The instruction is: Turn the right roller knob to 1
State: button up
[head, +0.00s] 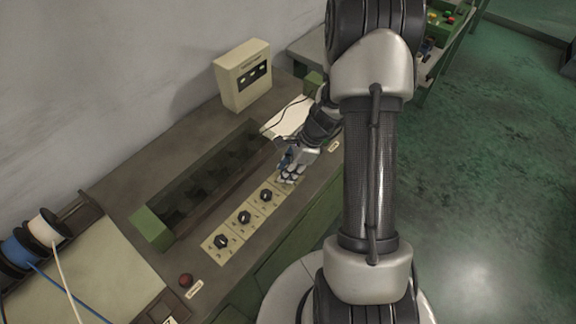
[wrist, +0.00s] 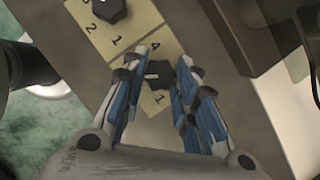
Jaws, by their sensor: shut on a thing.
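The right roller knob (wrist: 158,72) is a black knob on a cream plate with printed numbers, of which a 4 and a 1 show in the wrist view. My gripper (wrist: 157,80) is shut on this knob, with a blue-padded finger on each side of it. A small pale mark shows on the knob, but I cannot tell for certain which number it points to. In the head view my gripper (head: 289,178) is down on the far right end of the knob row and hides the knob there.
Three more black knobs (head: 245,217) sit on cream plates to the left in the row. A red button (head: 186,280) lies nearer the front left. A cream box (head: 243,76) stands at the back.

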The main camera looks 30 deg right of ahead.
jog(key=n+p, duration=0.1)
jog(key=n, duration=0.1)
jog(key=n+g+p, duration=0.1)
jog(key=n, duration=0.1)
jog(key=shift+w+r+n+g+y, duration=0.1)
jog(key=shift+w+n+g+y, duration=0.05)
jog(key=shift+n+g+y, duration=0.15)
jog(key=n+g, duration=0.1)
jog(key=n, duration=0.1)
jog(key=n+p, duration=0.1)
jog(key=n, duration=0.1)
jog(key=shift+w+n+g, duration=0.15)
jog(key=shift+n+g, duration=0.15)
jog(key=shift+g, duration=0.1)
jog(key=n, duration=0.2)
jog(key=n+g+h, duration=0.1)
jog(key=n, duration=0.1)
jog(key=shift+a+n+g, duration=0.1)
jog(key=shift+n+g, duration=0.2)
jog(key=shift+w+a+n+g+h+p, duration=0.1)
jog(key=shift+n+g+h+p, duration=0.4)
jog(key=shift+n, duration=1.7)
jog(key=shift+h, duration=0.4)
jog(key=o, duration=1)
jog(key=shift+o, duration=0.2)
jog(key=v, duration=1.1)
jog(key=shift+w+r, duration=0.25)
jog(key=shift+r, duration=0.1)
